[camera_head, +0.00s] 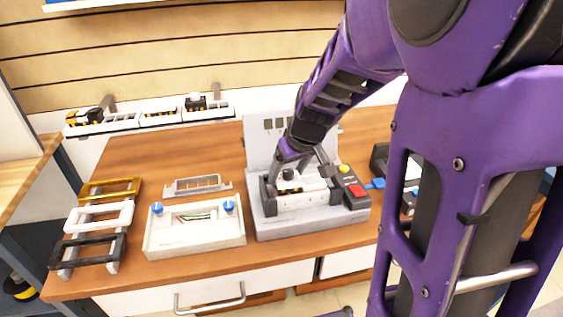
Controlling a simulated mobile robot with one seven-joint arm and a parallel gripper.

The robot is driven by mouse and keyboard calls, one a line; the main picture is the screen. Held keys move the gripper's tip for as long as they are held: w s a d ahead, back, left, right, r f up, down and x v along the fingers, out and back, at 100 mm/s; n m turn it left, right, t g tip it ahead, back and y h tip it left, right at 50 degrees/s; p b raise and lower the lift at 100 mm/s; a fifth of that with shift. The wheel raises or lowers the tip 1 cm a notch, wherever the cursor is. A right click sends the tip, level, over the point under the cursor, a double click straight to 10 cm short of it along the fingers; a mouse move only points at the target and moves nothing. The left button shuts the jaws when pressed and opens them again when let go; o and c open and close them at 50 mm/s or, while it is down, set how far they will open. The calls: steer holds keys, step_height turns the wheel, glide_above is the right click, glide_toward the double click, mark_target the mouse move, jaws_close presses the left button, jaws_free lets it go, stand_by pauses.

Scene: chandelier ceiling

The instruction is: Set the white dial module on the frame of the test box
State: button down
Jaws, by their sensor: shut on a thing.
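The test box (316,226) is a grey unit with an upright back panel (257,134), standing on the wooden table. Its raised frame (269,198) has a dark upright at the left end. A white dial module (307,184) with a black knob is at the frame. My gripper (300,177) points down from above and is shut on the module. The module looks roughly level and very close to the frame. I cannot tell whether it rests fully on it, as my fingers and wrist hide part of the contact.
A red button and a yellow button (345,169) are at the box's right. A white panel with blue knobs (194,228) and a grey bracket (197,185) lie left. A rack of gold, white and black frames (98,217) is further left. Modules line a back shelf (150,119).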

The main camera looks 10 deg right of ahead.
steer(key=shift+s+f, duration=0.45)
steer(key=shift+f, duration=0.3)
jaws_free()
steer(key=shift+d, duration=0.1)
steer(key=shift+r, duration=0.1)
steer(key=shift+w+d+r+p, duration=0.1)
steer(key=shift+w+r+p, duration=0.05)
steer(key=shift+r+p, duration=0.75)
steer(key=shift+w+r+p, duration=0.15)
steer(key=shift+r+p, duration=0.95)
steer(key=shift+r, duration=1.15)
